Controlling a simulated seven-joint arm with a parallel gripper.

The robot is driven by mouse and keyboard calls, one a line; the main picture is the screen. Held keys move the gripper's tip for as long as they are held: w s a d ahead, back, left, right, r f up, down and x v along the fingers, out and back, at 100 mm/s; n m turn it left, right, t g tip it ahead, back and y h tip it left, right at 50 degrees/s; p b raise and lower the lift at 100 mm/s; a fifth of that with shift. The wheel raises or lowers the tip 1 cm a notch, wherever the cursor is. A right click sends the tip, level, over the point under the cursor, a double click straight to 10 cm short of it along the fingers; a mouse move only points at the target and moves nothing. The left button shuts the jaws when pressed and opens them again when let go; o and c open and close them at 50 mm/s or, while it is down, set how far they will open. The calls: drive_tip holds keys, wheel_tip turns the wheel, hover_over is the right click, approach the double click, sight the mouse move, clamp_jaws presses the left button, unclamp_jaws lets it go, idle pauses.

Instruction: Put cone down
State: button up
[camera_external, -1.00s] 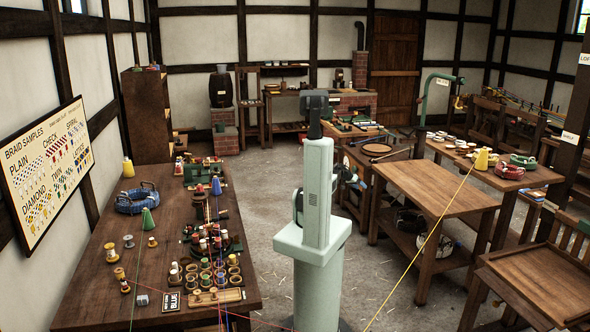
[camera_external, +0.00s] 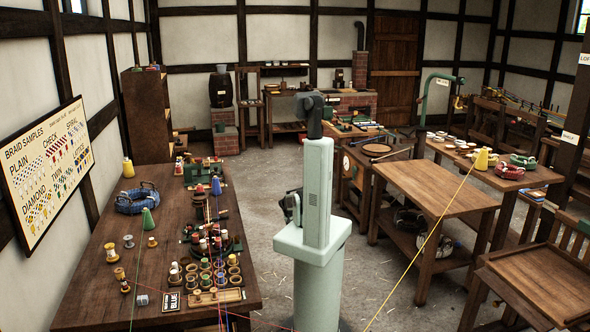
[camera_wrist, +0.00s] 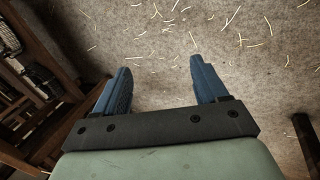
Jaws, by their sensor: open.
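My gripper (camera_wrist: 160,66) is open in the wrist view, with two blue fingers apart and nothing between them. It points at bare floor. In the outside view its fingers are hidden behind my own arm. A green cone (camera_external: 147,222) stands on the left table (camera_external: 85,268). A yellow cone (camera_external: 128,168) stands at that table's far left end, and a small blue cone (camera_external: 216,186) stands on its right side. Another yellow cone (camera_external: 481,159) stands on the right back table, with a yellow line running down from it. No cone shows in the wrist view.
The left table also holds a blue coil (camera_external: 137,200), spools and a wooden holder (camera_external: 215,297). A bare wooden table (camera_external: 435,187) stands right of my arm, with a tray table (camera_external: 540,285) in front. Thin coloured lines cross the left table. Straw-strewn floor lies between.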

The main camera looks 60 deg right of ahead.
drive_tip(key=s+a+f+n+g+y, duration=0.1)
drive_tip(key=s+a+f+n, duration=0.1)
drive_tip(key=a, duration=1.3)
drive_tip(key=s+a+f+n+g+y, duration=0.1)
drive_tip(key=a+f+n, duration=0.4)
drive_tip(key=a, duration=1)
wheel_tip(320, 180, down, 2)
drive_tip(key=shift+s+f+y, duration=0.1)
drive_tip(key=shift+s+y, duration=0.2)
drive_tip(key=shift+s, duration=0.4)
drive_tip(key=s+a+n, duration=0.1)
drive_tip(key=s+a, duration=0.1)
drive_tip(key=a, duration=0.1)
drive_tip(key=s+a+f+n+g, duration=0.1)
drive_tip(key=s+a, duration=0.1)
drive_tip(key=s, duration=0.1)
drive_tip(key=s+a+n, duration=0.1)
drive_tip(key=s+a, duration=0.1)
drive_tip(key=a, duration=0.1)
drive_tip(key=shift+s+a+f+g, duration=0.15)
drive_tip(key=shift+s+a+g, duration=0.1)
drive_tip(key=shift+a+g, duration=0.05)
